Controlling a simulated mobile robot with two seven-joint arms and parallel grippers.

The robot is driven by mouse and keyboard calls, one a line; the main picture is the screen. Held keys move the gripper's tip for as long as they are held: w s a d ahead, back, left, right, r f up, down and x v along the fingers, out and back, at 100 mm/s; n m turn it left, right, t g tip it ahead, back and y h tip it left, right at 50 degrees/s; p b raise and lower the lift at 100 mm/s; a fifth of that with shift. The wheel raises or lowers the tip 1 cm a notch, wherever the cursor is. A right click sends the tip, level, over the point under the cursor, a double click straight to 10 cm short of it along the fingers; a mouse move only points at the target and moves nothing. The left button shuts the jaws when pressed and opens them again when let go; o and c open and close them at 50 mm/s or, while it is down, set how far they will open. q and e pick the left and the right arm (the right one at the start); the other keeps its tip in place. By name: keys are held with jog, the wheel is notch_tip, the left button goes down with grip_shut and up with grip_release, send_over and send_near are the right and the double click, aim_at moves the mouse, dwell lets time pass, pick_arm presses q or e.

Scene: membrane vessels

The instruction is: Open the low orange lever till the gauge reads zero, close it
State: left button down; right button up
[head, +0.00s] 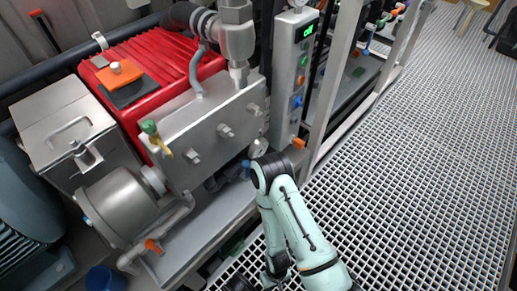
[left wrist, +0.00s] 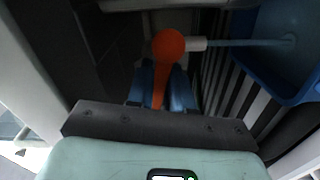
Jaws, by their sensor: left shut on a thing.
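In the left wrist view my left gripper (left wrist: 160,92) is shut on an orange lever (left wrist: 168,45) with a round end; its blue finger pads are on both sides of the stem. A pale pipe runs right from behind the lever's end to a blue container. In the head view a mint arm of mine reaches down to the bottom edge, and its fingertips are not clear. That view also shows an orange handle (head: 153,246) low on a pipe, with no gripper at it. A small round gauge (head: 258,147) is too small to read. My right gripper is not in view.
A blue container (left wrist: 280,50) is at the wrist view's upper right. In the head view are a red ribbed machine (head: 150,70), a steel block (head: 215,130), a panel with a green display (head: 307,31) and a blue bucket (head: 105,280).

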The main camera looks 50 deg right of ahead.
pick_arm(q)
jog(key=a+f+m, duration=0.5)
jog(key=a+m, duration=0.1)
jog(key=m, duration=1)
jog(key=shift+f, duration=0.2)
jog(key=c, duration=1.1)
grip_release()
jog(key=shift+w+a, duration=0.1)
jog(key=shift+o, duration=0.2)
jog(key=shift+w+r, duration=0.1)
